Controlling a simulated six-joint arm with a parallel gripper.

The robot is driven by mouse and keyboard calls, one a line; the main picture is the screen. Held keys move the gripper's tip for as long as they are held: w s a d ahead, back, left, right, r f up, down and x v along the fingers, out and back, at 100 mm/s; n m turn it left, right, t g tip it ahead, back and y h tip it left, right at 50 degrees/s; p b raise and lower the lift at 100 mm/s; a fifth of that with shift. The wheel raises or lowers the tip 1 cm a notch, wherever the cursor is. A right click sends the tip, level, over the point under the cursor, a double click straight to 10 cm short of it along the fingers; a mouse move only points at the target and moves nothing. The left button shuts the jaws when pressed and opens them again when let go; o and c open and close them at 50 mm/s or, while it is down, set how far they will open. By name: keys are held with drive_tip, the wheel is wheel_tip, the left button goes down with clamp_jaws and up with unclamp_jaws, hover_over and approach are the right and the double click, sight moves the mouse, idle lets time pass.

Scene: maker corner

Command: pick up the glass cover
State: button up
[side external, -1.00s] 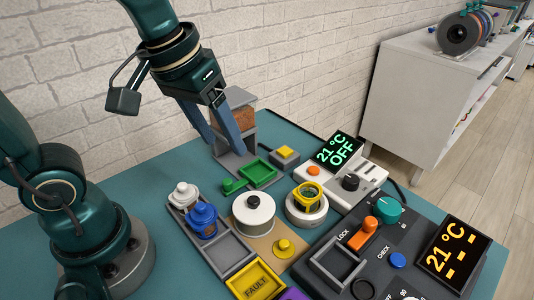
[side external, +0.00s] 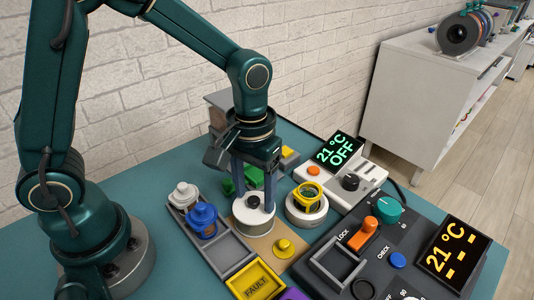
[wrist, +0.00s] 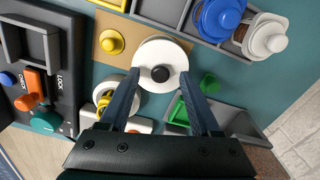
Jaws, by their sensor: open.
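A round white piece with a black knob (side external: 253,202) stands on a tan board; it also shows in the wrist view (wrist: 146,50). It looks opaque, and I cannot tell if it is the glass cover. A yellow-rimmed round piece (side external: 309,191) with a dark, possibly see-through middle sits on a white round base (side external: 306,212). My gripper (side external: 254,206) points down over the white piece, its open fingers on either side of the black knob. In the wrist view the fingers (wrist: 158,66) overlap the white disc's edges. I cannot tell whether they touch it.
A grey tray (side external: 229,247) holds a white and a blue knobbed pot (side external: 203,221). A yellow knob piece (side external: 283,248) lies in front. A white control box (side external: 342,185) and a dark panel (side external: 410,250) stand to the right. Green pieces are partly hidden behind my gripper.

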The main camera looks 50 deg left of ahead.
drive_tip(key=shift+f, duration=0.2)
clamp_jaws()
drive_tip(key=shift+r, duration=0.1)
